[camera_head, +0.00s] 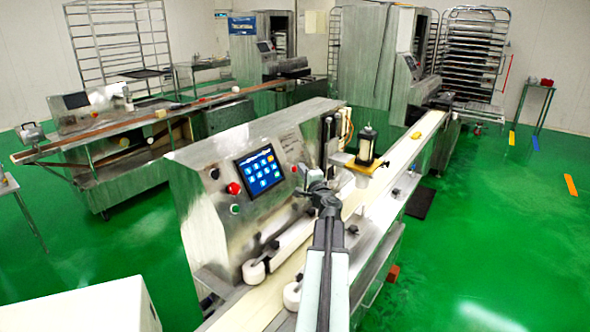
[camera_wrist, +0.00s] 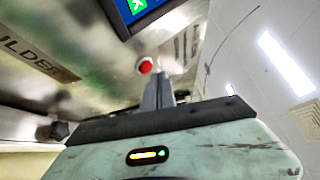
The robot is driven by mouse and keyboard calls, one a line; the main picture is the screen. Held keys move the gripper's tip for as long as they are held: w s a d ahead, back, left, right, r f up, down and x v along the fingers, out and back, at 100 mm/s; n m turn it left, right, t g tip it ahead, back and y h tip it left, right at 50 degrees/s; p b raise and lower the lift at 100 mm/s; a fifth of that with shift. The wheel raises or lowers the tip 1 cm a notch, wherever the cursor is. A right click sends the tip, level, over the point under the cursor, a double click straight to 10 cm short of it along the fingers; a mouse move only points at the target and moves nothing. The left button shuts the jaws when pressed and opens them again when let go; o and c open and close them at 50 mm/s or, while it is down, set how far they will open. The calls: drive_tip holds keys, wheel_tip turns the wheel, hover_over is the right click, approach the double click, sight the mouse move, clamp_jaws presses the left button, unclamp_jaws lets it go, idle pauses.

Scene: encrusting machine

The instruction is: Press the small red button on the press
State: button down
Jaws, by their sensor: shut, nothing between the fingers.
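The press (camera_head: 215,165) is a steel machine with a slanted front panel and a lit blue touchscreen (camera_head: 259,171). A small red button (camera_head: 294,168) sits just right of the screen. In the wrist view a red button (camera_wrist: 146,66) shows below the screen's corner (camera_wrist: 140,10), just beyond my fingertips. A larger red button (camera_head: 233,188) is left of the screen, with a green one (camera_head: 235,209) below it. My gripper (camera_head: 315,180) is shut and empty, a little right of the small red button; its fingers (camera_wrist: 157,82) point at the panel. I cannot tell whether they touch it.
A long pale conveyor belt (camera_head: 410,150) runs beside the press, with a dark cylinder (camera_head: 367,143) on a stand over it. White rollers (camera_head: 254,271) stand at the front. Another conveyor line (camera_head: 100,140) is at the left. Green floor (camera_head: 480,230) is mostly clear at the right.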

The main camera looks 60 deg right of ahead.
drive_tip(key=shift+s, duration=0.15)
drive_tip(key=s, duration=0.1)
drive_tip(key=s+r+p, duration=0.1)
drive_tip(key=s, duration=0.1)
drive_tip(key=s+r+p, duration=0.1)
drive_tip(key=shift+s+r, duration=0.15)
idle(0.4)
idle(0.6)
